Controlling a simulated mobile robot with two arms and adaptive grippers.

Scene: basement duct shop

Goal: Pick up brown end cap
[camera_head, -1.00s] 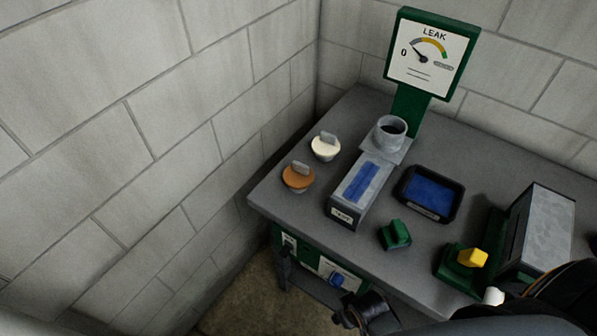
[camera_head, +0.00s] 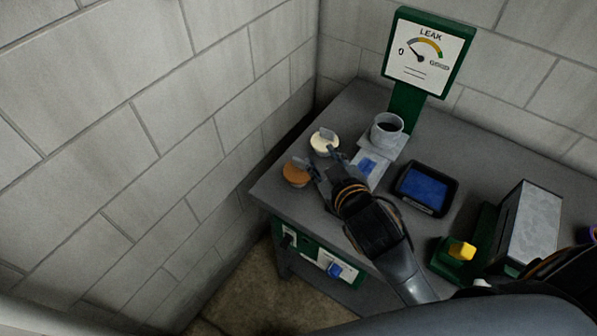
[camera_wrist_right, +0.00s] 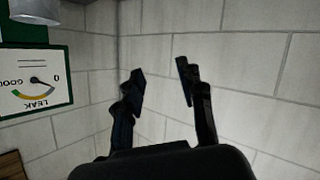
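The brown end cap (camera_head: 296,174) sits near the left corner of the grey table (camera_head: 274,194), with a grey tab on top. My right gripper (camera_head: 319,159) reaches over the table from the lower right. Its two fingers are spread, one close to the brown cap's tab and one close to the cream end cap (camera_head: 323,142). I cannot tell whether a finger touches either cap. In the right wrist view the fingers (camera_wrist_right: 160,88) stand apart with only wall between them. My left gripper is not in view.
A grey round duct piece (camera_head: 387,132) stands behind the arm. A blue-lined black tray (camera_head: 427,188) and a green block with a yellow knob (camera_head: 459,252) lie to the right. The LEAK gauge (camera_head: 428,54) rises at the back. Block walls close off the left and back.

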